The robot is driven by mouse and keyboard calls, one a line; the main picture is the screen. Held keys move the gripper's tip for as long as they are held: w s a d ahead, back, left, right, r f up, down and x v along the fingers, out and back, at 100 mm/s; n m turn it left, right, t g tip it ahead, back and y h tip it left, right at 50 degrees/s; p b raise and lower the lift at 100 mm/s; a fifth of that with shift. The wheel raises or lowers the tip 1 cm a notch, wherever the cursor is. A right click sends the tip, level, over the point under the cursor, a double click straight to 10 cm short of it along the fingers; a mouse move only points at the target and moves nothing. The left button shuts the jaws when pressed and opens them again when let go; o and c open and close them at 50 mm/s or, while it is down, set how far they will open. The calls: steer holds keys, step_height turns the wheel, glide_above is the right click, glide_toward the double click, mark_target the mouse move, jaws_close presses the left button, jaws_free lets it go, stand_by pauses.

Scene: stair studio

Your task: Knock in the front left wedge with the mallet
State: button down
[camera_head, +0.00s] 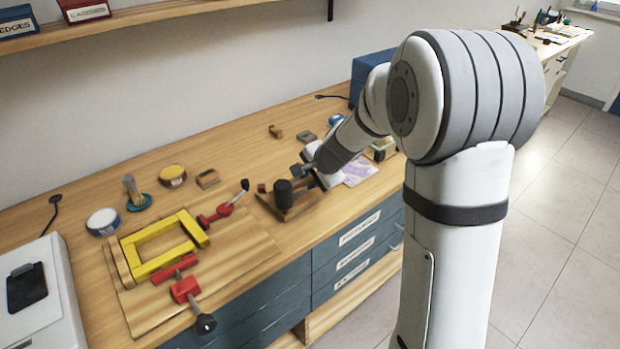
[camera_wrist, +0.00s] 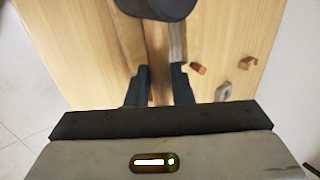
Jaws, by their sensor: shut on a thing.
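My gripper (camera_head: 308,174) is shut on the mallet's wooden handle (camera_wrist: 158,50), which runs between the two fingers in the wrist view. The mallet's dark round head (camera_head: 284,192) is over or on a brown wooden workpiece (camera_head: 306,207) near the bench's front edge; I cannot tell if they touch. In the wrist view the head (camera_wrist: 155,7) is cut by the top edge. A small reddish-brown piece (camera_wrist: 197,68) lies right of the fingers and may be a wedge. I cannot make out the front left wedge; the mallet and arm may hide it.
A yellow frame (camera_head: 150,267) and red clamps (camera_head: 186,289) lie on a board left of the mallet. Tins (camera_head: 103,221), a brush (camera_head: 131,188) and a small wooden block (camera_head: 207,179) stand behind. A blue box (camera_head: 372,66) is at the back right.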

step_height(320, 180, down, 2)
steer(key=shift+f+b, duration=0.2)
steer(key=shift+b, duration=0.4)
steer(key=shift+r+p, duration=0.45)
steer(key=shift+p, duration=0.05)
step_height(320, 180, up, 6)
steer(key=p, duration=0.5)
steer(key=shift+r, duration=0.15)
stand_by(0.9)
